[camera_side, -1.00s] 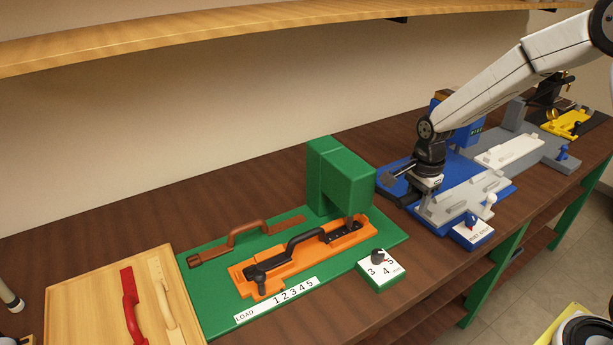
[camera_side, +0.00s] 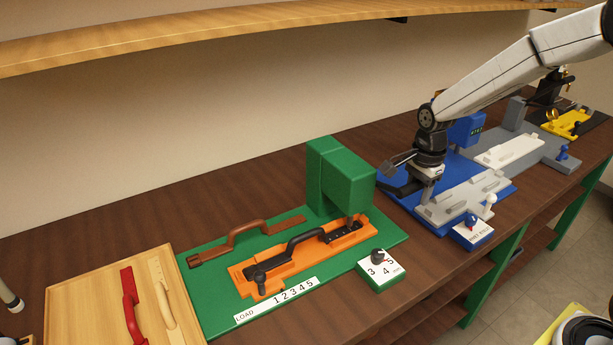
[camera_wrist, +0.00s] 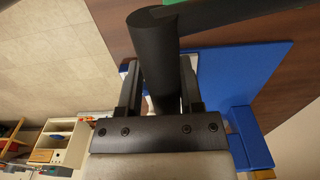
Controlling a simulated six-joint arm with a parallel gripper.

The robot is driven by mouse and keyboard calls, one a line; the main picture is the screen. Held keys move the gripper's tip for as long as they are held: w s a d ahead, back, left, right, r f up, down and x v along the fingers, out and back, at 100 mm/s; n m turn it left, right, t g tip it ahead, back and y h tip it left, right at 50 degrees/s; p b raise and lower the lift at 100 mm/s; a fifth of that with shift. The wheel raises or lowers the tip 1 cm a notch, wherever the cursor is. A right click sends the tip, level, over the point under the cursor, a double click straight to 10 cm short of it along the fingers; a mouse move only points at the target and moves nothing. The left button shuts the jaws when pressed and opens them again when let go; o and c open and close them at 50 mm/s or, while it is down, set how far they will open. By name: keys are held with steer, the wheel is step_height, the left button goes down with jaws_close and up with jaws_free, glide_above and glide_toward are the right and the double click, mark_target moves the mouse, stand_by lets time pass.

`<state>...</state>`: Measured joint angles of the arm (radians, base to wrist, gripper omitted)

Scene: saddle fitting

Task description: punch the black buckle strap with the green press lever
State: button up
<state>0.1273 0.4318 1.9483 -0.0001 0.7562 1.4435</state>
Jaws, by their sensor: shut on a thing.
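The black buckle strap (camera_side: 300,242), with a raised black handle, lies in an orange cradle (camera_side: 285,271) on a green base plate. Its right end runs under the head of the green press (camera_side: 340,178). My gripper (camera_side: 411,187) is to the right of the press, above the near-left part of the blue station. In the wrist view my gripper (camera_wrist: 160,85) is shut on a thick black cylindrical grip (camera_wrist: 153,45), which I take for the press lever's handle. The lever's joint at the press is hidden in the side view.
A brown strap (camera_side: 240,236) lies behind the cradle. A dial box (camera_side: 381,268) with a black knob stands at the front right of the plate. A wooden board (camera_side: 92,297) holds red and cream straps at left. The blue station (camera_side: 460,172) bears grey fixtures.

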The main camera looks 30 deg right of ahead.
steer(key=shift+s, duration=0.15)
steer(key=shift+r, duration=0.55)
steer(key=shift+w+r, duration=0.3)
steer(key=shift+r, duration=0.15)
steer(key=shift+c, duration=0.5)
steer(key=shift+r, duration=0.1)
steer(key=shift+w+r, duration=0.25)
steer(key=shift+r, duration=0.25)
steer(key=shift+w+r, duration=0.2)
steer(key=shift+r, duration=0.25)
